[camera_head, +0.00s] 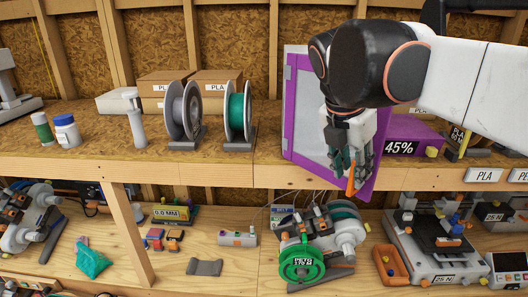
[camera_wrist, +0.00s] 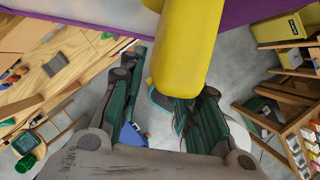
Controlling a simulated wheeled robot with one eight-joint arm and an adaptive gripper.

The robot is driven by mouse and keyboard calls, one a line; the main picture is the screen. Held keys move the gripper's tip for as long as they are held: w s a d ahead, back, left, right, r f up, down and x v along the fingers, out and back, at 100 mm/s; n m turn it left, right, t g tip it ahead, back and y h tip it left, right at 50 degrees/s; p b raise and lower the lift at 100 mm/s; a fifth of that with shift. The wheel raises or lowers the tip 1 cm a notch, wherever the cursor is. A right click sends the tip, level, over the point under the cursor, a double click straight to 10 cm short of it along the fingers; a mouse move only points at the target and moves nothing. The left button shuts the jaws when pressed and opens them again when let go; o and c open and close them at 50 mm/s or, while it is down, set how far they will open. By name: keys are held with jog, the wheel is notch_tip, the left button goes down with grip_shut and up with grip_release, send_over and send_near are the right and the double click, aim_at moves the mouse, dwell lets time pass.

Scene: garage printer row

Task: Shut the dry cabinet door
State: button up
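The dry cabinet (camera_head: 422,137) is purple, with a "45%" display on its front, and stands on the upper shelf. Its purple-framed, pale-panelled door (camera_head: 289,95) stands open, swung out left past the shelf edge. My gripper (camera_head: 352,172) is in front of the door and hides part of it, along with much of the cabinet. In the wrist view a yellow bar (camera_wrist: 187,45), apparently the door handle, lies close to my gripper (camera_wrist: 165,88). The fingers are apart, with the bar's end by the right finger; contact cannot be told. The door's purple edge (camera_wrist: 250,12) runs above.
Two spools (camera_head: 184,110) and (camera_head: 238,110), boxes and bottles stand left of the door on the upper shelf (camera_head: 225,170). A green spool device (camera_head: 303,262) and a printer (camera_head: 432,240) are on the shelf below. The wrist view shows open grey floor.

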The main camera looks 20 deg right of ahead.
jog(key=v, duration=1)
